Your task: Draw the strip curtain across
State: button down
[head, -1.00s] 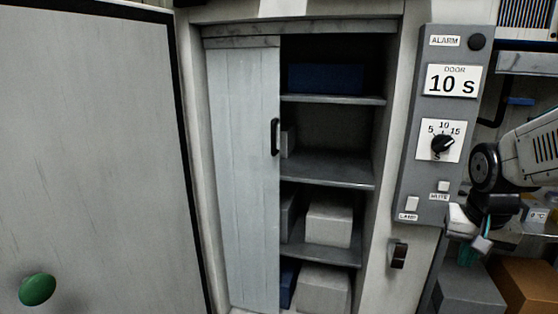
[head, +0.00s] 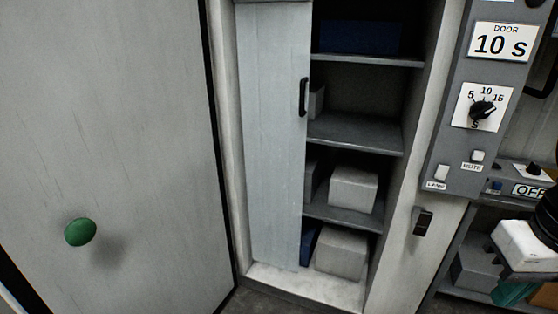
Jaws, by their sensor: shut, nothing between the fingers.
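The strip curtain (head: 272,130) hangs in pale grey-blue strips over the left part of the cabinet opening, with a black handle (head: 303,97) on its right edge. The right part of the opening is uncovered, showing the shelves (head: 355,133). My gripper (head: 515,290) is only partly in view at the lower right edge, below a white block of my arm. It is shut and empty, well to the right of the curtain handle and apart from it. Its far side is cut off by the frame.
An open pale door (head: 110,120) with a green knob (head: 80,232) fills the left. A grey control panel (head: 455,140) with a dial (head: 484,109) stands right of the opening. A black catch (head: 423,222) is on the right jamb. Boxes (head: 353,190) sit on the shelves.

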aim_at(274, 41)
jog(key=u, duration=0.45)
jog(key=k, duration=0.55)
jog(key=u, duration=1)
jog(key=i, duration=1.2)
jog(key=z, duration=0.45)
